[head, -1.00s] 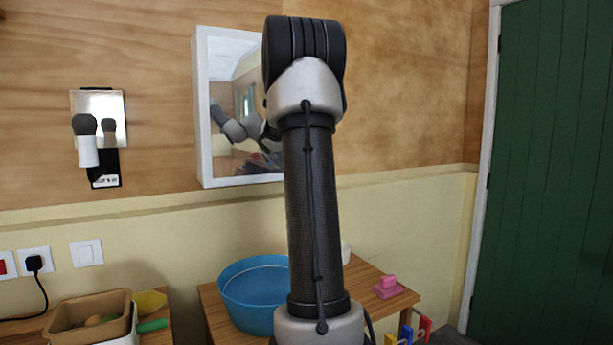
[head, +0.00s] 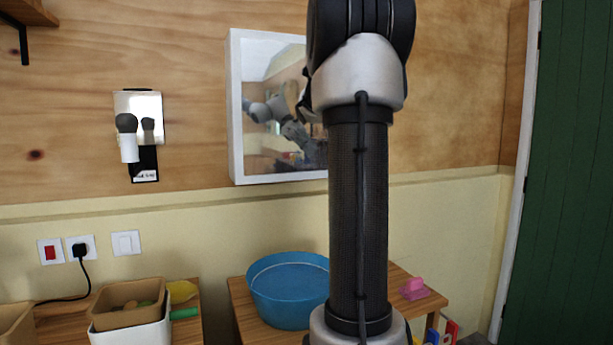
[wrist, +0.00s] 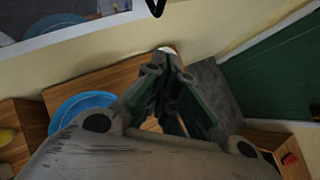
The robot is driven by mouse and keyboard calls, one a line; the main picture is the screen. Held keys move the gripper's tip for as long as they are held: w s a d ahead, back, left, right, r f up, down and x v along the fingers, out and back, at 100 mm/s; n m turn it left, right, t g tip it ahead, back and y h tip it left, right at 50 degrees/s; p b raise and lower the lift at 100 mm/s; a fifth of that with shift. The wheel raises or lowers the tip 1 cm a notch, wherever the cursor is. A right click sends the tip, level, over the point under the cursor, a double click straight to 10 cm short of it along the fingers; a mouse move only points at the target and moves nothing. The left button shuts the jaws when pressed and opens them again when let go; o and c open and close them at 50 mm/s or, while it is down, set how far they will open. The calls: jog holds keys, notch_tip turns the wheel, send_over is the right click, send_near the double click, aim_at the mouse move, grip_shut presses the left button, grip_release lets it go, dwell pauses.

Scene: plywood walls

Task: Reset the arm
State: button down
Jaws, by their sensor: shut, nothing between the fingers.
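My arm stands upright in the head view, its dark tube in front of the mirror cabinet and the table. My gripper (wrist: 165,60) shows in the wrist view, its fingers together with nothing between them. It is above the wooden table (wrist: 75,90) and the blue basin (wrist: 77,105), and I see no contact. In the head view the gripper is mostly hidden behind my arm.
A blue basin (head: 290,290) and a pink object (head: 414,289) are on the right table. A brown tray (head: 128,303) is at the lower left. The mirror cabinet (head: 236,110) hangs behind my arm; a green door (head: 575,180) is at right.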

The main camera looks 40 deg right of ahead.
jog(key=s+a+f+m+g+y, duration=0.25)
jog(key=s+a+f+m, duration=0.55)
jog(key=m, duration=0.8)
jog(key=s+a+f+m+y, duration=0.1)
jog(key=s+a+f+m, duration=0.1)
jog(key=a, duration=0.7)
jog(key=s+a+f+m+t+y, duration=0.1)
jog(key=s+a+m, duration=0.3)
jog(key=a, duration=0.6)
jog(key=s+a+f+m+t+y, duration=0.1)
jog(key=s+a+f+m+y, duration=0.1)
jog(key=s+a, duration=0.4)
jog(key=shift+a+f+m+y, duration=0.45)
jog(key=shift+a+f, duration=0.3)
jog(key=shift+a, duration=1.4)
